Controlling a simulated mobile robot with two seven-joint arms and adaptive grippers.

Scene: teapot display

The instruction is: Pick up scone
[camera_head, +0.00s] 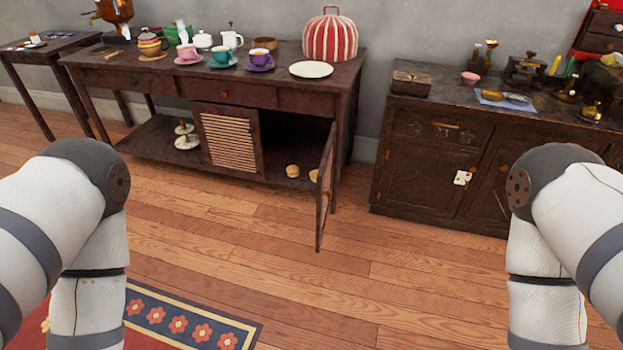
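A small round, pale golden scone (292,171) sits on the lower shelf inside the dark wooden sideboard (160,80), in the compartment on the right. A second scone (314,175) lies just right of it, partly hidden by the cabinet door (326,187). That door stands swung open toward me. My two arms come in at the left and right edges, well apart from the sideboard. Neither gripper is in view.
A tiered stand (187,137) is on the sideboard's open lower shelf. Cups, a white plate (311,69) and a striped tea cosy (330,36) stand on top. A dark cabinet (430,150) is at right. A patterned rug (190,325) lies in front; the wooden floor between is clear.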

